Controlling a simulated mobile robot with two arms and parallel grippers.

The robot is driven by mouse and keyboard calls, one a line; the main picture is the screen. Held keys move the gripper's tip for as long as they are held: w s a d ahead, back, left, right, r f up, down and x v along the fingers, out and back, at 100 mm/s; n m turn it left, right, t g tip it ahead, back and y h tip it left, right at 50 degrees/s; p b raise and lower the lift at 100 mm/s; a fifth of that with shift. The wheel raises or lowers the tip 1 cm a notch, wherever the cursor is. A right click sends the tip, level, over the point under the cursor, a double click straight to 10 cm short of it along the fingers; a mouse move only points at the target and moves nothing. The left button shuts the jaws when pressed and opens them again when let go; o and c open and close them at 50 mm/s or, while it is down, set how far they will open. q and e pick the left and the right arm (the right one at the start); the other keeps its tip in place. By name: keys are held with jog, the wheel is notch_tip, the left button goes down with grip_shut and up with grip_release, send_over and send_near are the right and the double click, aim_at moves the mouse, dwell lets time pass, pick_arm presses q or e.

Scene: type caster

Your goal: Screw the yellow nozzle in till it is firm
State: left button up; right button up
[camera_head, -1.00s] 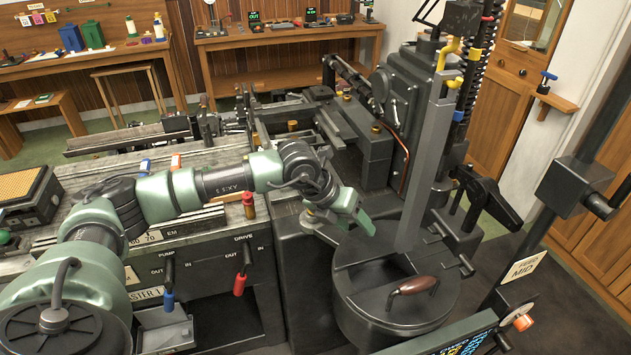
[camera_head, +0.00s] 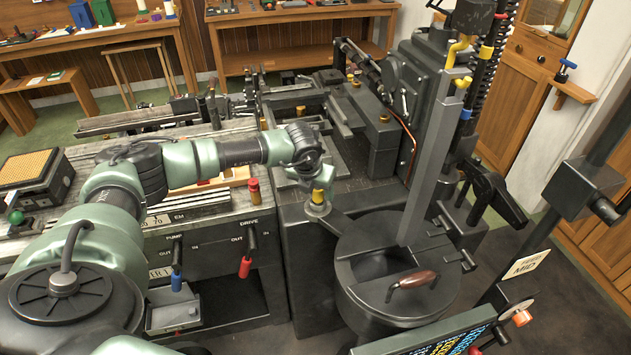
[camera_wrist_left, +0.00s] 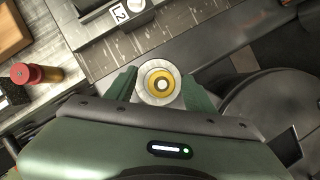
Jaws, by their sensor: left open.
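The yellow nozzle (camera_head: 318,196) sits upright in a pale round seat at the end of an arm beside the round black pot (camera_head: 354,229). In the left wrist view the nozzle (camera_wrist_left: 161,83) shows from above as a yellow ring inside the pale round seat. My left gripper (camera_wrist_left: 160,90) is open, with one green finger on each side of the nozzle and seat. Small gaps seem to show between the fingers and the seat. In the head view my left wrist is above and just behind the nozzle. My right gripper is not in view.
The pot's lid has a brown handle (camera_head: 413,279), and a tall grey bar (camera_head: 434,160) rises behind it. A red-and-brass knob (camera_head: 254,190) stands on the bench to the left.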

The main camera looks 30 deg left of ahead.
pick_arm(q)
jog(key=shift+f, duration=0.15)
grip_shut()
jog(key=shift+c, duration=1.6)
grip_release()
